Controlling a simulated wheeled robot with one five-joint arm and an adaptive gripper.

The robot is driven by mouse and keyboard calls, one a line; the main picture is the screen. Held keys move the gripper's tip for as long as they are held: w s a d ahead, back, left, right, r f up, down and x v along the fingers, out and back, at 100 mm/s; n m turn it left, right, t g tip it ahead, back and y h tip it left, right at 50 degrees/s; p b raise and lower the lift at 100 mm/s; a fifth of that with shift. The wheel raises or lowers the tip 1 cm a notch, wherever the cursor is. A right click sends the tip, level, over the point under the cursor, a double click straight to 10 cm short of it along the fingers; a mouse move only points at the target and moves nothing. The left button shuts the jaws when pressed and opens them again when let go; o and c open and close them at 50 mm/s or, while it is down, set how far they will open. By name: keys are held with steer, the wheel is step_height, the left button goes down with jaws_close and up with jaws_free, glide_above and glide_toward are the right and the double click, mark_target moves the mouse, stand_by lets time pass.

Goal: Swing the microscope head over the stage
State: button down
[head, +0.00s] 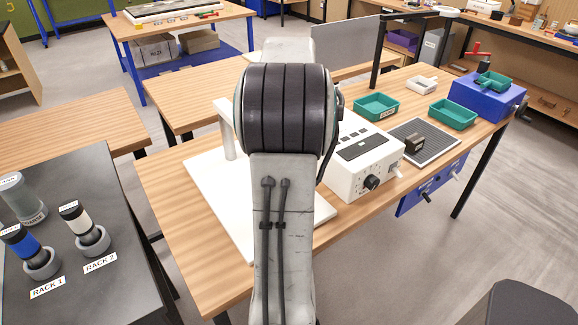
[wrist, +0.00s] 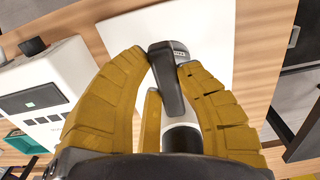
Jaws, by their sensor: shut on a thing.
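In the wrist view my gripper (wrist: 163,64) has its yellow fingers closed around a dark grey handle (wrist: 168,88). In the head view the microscope's white post (head: 228,142) stands on a broad white base plate (head: 201,190). The base also fills the upper middle of the wrist view (wrist: 215,40). My arm hides the gripper, the handle and most of the microscope head in the head view. The stage cannot be made out.
A white control box (head: 352,178) with a black knob stands right of the base. Beyond it are green trays (head: 376,106), a dark mesh plate (head: 428,140) and a blue machine (head: 480,98). A dark rack table (head: 100,277) with bottles is at left. Bare wood (head: 165,190) shows left of the base.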

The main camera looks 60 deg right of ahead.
steer(key=shift+d+f, duration=0.1)
steer(key=c, duration=1.3)
jaws_free()
steer(key=shift+d, duration=0.1)
steer(key=shift+o, duration=0.9)
steer(key=shift+s+d, duration=0.1)
steer(key=shift+d, duration=0.05)
steer(key=shift+o, duration=1.4)
step_height(320, 180, up, 12)
